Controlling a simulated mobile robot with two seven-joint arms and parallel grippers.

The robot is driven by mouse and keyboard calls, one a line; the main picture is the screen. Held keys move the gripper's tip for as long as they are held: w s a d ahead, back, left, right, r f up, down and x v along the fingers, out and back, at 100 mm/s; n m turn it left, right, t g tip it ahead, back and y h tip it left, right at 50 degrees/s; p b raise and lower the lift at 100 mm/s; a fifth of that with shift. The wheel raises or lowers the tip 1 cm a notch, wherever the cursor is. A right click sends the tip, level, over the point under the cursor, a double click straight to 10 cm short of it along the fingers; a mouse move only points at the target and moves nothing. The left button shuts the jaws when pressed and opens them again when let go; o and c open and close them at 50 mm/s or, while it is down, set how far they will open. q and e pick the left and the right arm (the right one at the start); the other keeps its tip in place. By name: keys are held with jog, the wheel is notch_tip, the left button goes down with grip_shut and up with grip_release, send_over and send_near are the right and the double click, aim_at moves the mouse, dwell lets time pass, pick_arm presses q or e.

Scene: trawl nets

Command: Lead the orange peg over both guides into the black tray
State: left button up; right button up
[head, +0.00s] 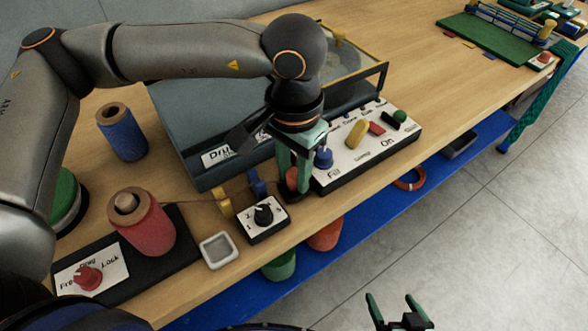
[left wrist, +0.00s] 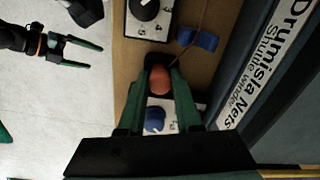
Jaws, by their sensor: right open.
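My left gripper (head: 293,180) is shut on the orange peg (left wrist: 160,80), its green fingers against both sides. The peg is within the outline of the small black tray (head: 293,197); I cannot tell whether it touches the bottom. The tray's dark rim also shows in the left wrist view (left wrist: 154,58). A thin brown line runs from the red spool (head: 147,225) past the yellow guide (head: 225,203) and the blue guide (head: 257,184) toward the peg. The line's seating on the guides is unclear. My right gripper (head: 400,316) is open and empty over the floor.
A black-knobbed box (head: 264,216) stands close in front of the guides. A white control panel (head: 368,145) with a blue knob (head: 323,157) is right beside the tray. The grey winder case (head: 190,130) rises behind. A small grey dish (head: 219,250) lies near the front edge.

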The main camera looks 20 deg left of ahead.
pick_arm(q)
jog(key=o, duration=0.5)
jog(key=shift+c, duration=0.2)
notch_tip(320, 180, up, 13)
jog(key=p, duration=0.1)
jog(key=shift+f, duration=0.2)
dwell(0.3)
